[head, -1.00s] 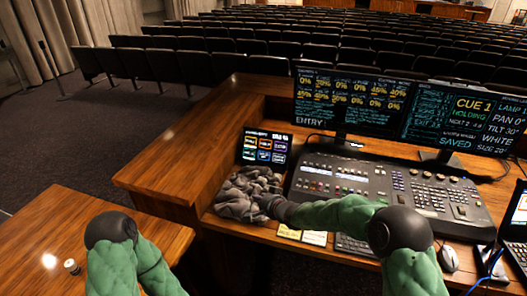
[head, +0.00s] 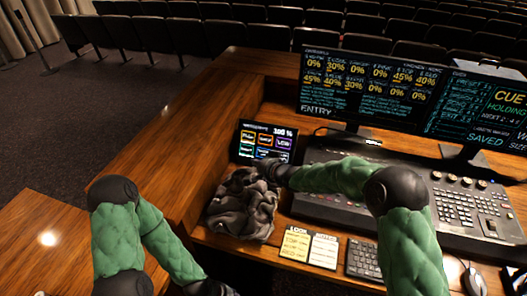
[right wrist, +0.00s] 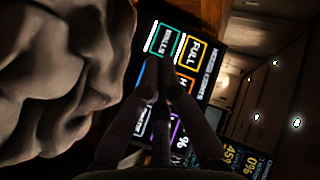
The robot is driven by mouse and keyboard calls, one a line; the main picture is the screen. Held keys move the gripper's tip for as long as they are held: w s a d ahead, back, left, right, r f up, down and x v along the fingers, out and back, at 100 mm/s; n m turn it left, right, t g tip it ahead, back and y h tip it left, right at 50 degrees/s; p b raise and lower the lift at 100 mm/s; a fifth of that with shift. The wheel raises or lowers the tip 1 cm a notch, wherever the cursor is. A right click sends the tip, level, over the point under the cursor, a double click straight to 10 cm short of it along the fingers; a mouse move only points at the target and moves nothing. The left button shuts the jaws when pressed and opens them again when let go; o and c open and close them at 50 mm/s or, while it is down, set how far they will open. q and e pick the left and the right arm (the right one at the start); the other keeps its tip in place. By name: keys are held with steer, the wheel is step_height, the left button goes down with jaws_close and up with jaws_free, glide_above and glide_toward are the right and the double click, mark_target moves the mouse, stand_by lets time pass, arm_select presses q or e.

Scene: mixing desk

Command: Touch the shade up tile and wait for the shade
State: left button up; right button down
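A small upright touch panel (head: 263,146) stands at the left of the desk, with rows of coloured outlined tiles. Its top line appears to read 100 %. In the right wrist view a yellow FULL tile (right wrist: 192,55) and a teal tile (right wrist: 163,40) show. I cannot make out which tile is shade up; my fingers hide part of the panel. My right gripper (head: 268,166) is in front of the panel's lower part. In the right wrist view its fingertips (right wrist: 161,92) meet over the panel, with nothing between them; contact is unclear. My left gripper is below the picture.
A crumpled grey cloth (head: 243,205) lies just below the panel, close to my right gripper. The left wooden ledge (head: 160,145) is clear.

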mark_target(258, 154)
steer(key=w+f, duration=0.1)
steer(key=w, duration=0.1)
steer(key=w+d+f+p, duration=0.1)
steer(key=w+f, duration=0.1)
steer(key=w, duration=0.1)
steer(key=shift+w+d, duration=0.3)
steer(key=shift+d, duration=0.1)
steer(key=shift+w+d+p, duration=0.1)
steer(key=shift+w+p, duration=0.2)
steer(key=shift+p, duration=0.3)
steer(key=shift+w+d+f+p, duration=0.25)
steer(key=shift+w+f+p, duration=0.2)
steer(key=shift+w+f, duration=0.2)
steer(key=shift+w, duration=0.1)
stand_by(0.4)
steer(key=shift+w+d+p, duration=0.1)
steer(key=shift+w+p, duration=0.1)
steer(key=shift+p, duration=0.25)
steer(key=shift+f, duration=0.1)
